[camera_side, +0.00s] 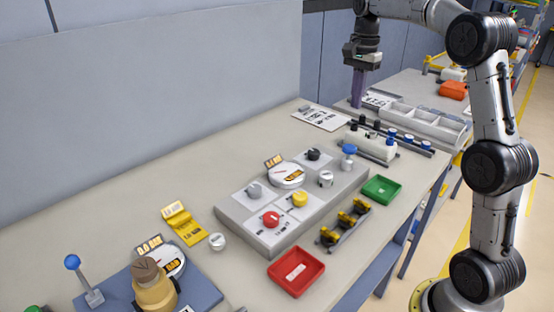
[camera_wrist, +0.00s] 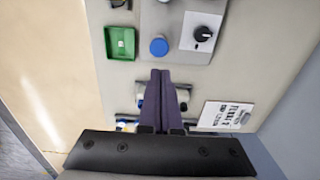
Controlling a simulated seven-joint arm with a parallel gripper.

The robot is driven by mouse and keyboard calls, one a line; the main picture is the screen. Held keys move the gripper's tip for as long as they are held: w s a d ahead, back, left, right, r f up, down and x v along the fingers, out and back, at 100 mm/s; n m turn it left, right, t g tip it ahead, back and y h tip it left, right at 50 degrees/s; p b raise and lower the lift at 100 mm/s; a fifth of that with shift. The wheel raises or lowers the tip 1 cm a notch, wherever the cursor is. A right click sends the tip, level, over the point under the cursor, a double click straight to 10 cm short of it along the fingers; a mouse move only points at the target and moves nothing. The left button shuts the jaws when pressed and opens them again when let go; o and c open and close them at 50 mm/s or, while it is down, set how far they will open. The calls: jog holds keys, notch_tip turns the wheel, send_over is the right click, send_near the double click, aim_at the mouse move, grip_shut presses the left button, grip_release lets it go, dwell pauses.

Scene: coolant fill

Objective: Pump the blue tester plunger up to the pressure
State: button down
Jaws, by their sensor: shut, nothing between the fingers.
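A blue ball knob (camera_side: 73,262) tops a thin tilted stem on a blue-grey base (camera_side: 205,290) at lower left in the side view. A round gauge (camera_side: 172,262) and a tan, brown-capped vessel (camera_side: 155,287) stand on the same base. A second blue knob (camera_side: 348,149) stands at the far right end of the grey panel; it also shows in the wrist view (camera_wrist: 158,47).
The grey panel (camera_side: 228,212) holds several knobs and a gauge. A red tray (camera_side: 296,271) and a green tray (camera_side: 381,189) lie along the front edge. A white block (camera_side: 370,147) and a compartment tray (camera_side: 425,121) lie near my gripper. A grey wall (camera_side: 130,90) backs the table.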

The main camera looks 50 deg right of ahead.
aim_at(350, 147)
dwell(0.4)
notch_tip(350, 147, up, 2)
jog(key=shift+r, duration=0.25)
notch_tip(350, 147, down, 14)
jog(key=shift+f, duration=0.1)
dwell(0.7)
jog(key=shift+f, duration=1.45)
jog(key=shift+s, duration=0.1)
